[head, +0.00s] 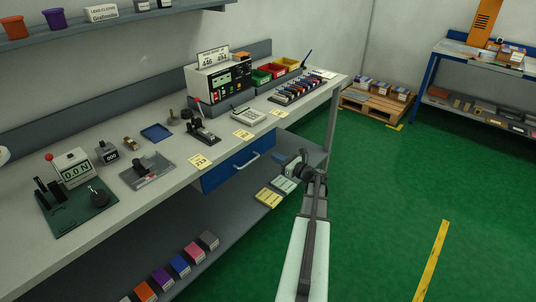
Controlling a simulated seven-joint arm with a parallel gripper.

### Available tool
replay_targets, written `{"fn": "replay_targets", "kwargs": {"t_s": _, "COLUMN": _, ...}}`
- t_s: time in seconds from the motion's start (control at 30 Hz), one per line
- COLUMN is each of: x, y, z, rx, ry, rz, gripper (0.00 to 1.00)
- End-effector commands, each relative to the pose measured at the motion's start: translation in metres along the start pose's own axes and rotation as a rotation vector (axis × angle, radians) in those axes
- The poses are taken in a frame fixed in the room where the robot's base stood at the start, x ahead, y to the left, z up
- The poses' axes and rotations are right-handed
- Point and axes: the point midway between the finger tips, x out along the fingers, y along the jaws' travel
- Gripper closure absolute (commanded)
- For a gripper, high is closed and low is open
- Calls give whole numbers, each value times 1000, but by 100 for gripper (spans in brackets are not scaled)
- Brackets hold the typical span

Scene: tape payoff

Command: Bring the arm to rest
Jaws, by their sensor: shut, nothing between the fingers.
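My arm reaches in from the bottom of the head view, and its dark end with my gripper (284,160) is in front of the bench's right half. It is near the blue drawer (228,170) with its pale handle, a little to its right. My gripper looks shut, and I see nothing held in it. The fingers are small and dark here, and I cannot tell whether they touch the bench edge.
The grey workbench (110,220) carries a white control box (218,78), a green-based device (85,212), coloured bins and small tools. A lower shelf (235,225) holds several coloured boxes. A pallet (375,104) stands behind. Green floor (390,190) is clear on the right.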

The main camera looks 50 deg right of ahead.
Motion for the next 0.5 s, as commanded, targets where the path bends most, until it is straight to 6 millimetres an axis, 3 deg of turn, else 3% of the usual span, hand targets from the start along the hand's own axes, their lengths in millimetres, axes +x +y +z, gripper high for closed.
{"fn": "replay_targets", "kwargs": {"t_s": 0.2, "x": -39, "y": 1, "z": 0, "rx": 0, "ry": 0, "rz": -1, "gripper": 100}}
{"fn": "replay_targets", "kwargs": {"t_s": 0.5, "x": -61, "y": 1, "z": 0, "rx": 0, "ry": 1, "rz": 0, "gripper": 100}}
